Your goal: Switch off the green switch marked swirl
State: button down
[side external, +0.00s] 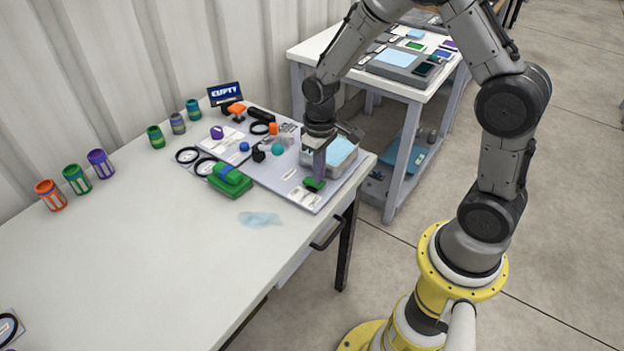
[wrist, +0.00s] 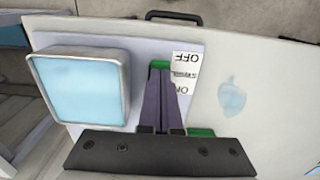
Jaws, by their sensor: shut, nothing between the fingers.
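The green switch (side external: 314,184) sits near the front right corner of a light grey panel (side external: 262,178) on the table. In the wrist view part of the green switch (wrist: 160,65) shows at the fingertips, beside a white label with OFF and ON at its two ends. The word between them is too small to read surely. My gripper (side external: 317,176) points down at the switch with its purple fingers together. In the wrist view my gripper (wrist: 160,72) covers much of the switch; whether it touches, and the switch's position, I cannot tell.
A metal tray with a pale blue inside (side external: 340,152) stands close behind my gripper. A green block (side external: 230,180) lies at the panel's left edge, with several knobs and black rings beyond. A pale blue patch (side external: 260,219) marks the clear tabletop in front.

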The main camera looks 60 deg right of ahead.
aim_at(317, 186)
jog(key=shift+f, duration=0.7)
dwell(0.3)
jog(key=shift+r, duration=3.55)
jog(key=shift+r, duration=0.15)
jog(key=s+a+r+t, duration=0.1)
jog(key=s+r+t, duration=0.1)
jog(key=r, duration=0.5)
jog(key=s+a+r+t, duration=0.1)
jog(key=s+r+t, duration=0.1)
jog(key=r, duration=0.5)
jog(key=s+a+r+t, duration=0.1)
jog(key=s, duration=1.4)
jog(key=shift+a+r+t, duration=0.25)
jog(key=shift+t, duration=0.05)
